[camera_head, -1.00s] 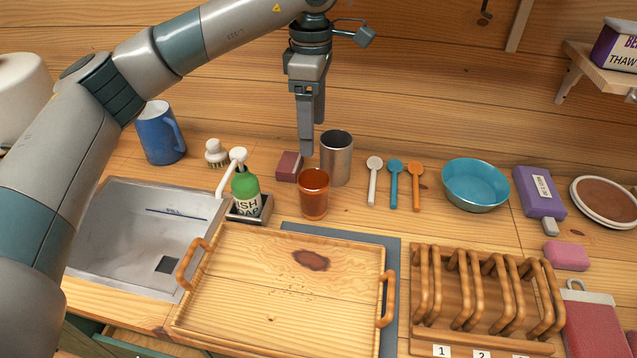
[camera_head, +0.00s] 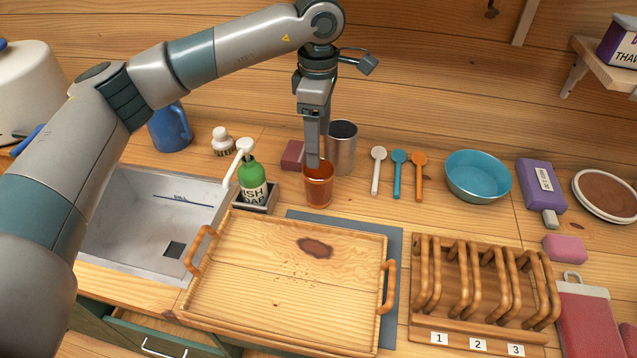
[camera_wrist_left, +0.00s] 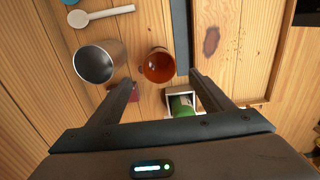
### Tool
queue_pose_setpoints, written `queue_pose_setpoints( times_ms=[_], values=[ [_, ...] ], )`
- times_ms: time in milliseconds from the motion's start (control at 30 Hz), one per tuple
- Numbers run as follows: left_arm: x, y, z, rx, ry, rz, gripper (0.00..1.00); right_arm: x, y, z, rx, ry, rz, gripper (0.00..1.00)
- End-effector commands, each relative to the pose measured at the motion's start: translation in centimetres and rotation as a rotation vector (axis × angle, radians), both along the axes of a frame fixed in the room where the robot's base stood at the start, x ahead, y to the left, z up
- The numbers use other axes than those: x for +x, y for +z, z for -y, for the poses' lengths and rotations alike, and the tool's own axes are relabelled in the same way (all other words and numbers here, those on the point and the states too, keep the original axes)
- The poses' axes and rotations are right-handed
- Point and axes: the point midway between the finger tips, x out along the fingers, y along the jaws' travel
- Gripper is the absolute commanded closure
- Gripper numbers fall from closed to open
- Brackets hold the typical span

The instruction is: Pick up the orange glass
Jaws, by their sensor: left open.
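The orange glass (camera_head: 318,188) stands upright on the wooden counter, behind the wooden tray. My left gripper (camera_head: 313,160) points down just above and behind the glass, overlapping its rim in the head view. In the left wrist view the glass (camera_wrist_left: 158,67) shows from above, with its open mouth towards the camera. The left gripper's fingers (camera_wrist_left: 165,82) are spread wide, with nothing between them at their tips; the glass lies just beyond them. I cannot tell the exact height gap. My right gripper is not in view.
A steel cup (camera_head: 341,150) stands close behind the glass to the right. The green soap bottle (camera_head: 252,180) in its holder is on the left, a dark red block (camera_head: 293,155) behind left. The tray (camera_head: 250,312) lies in front. Spoons (camera_head: 399,175) lie to the right.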

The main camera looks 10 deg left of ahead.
Motion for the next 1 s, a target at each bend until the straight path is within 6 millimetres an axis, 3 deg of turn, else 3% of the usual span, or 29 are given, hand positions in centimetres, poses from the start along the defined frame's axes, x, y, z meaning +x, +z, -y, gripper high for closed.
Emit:
queue_pose_setpoints(
  times_ms=[200, 400, 833, 1000],
  values=[
    [-0.1, -3.6, 0.0, 0.0, 0.001, -0.004, 0.27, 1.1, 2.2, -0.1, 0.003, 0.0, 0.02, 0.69],
    [0.0, -6.0, 0.0, 0.001, 0.0, -0.002, 0.27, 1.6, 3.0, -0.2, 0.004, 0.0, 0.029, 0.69],
    [0.0, -6.6, 0.0, 0.0, 0.0, 0.0, 0.27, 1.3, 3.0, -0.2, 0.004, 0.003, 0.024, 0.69],
    [0.0, -7.2, 0.0, 0.001, 0.001, -0.002, 0.27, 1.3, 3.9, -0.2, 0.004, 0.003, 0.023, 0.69]
  ],
)
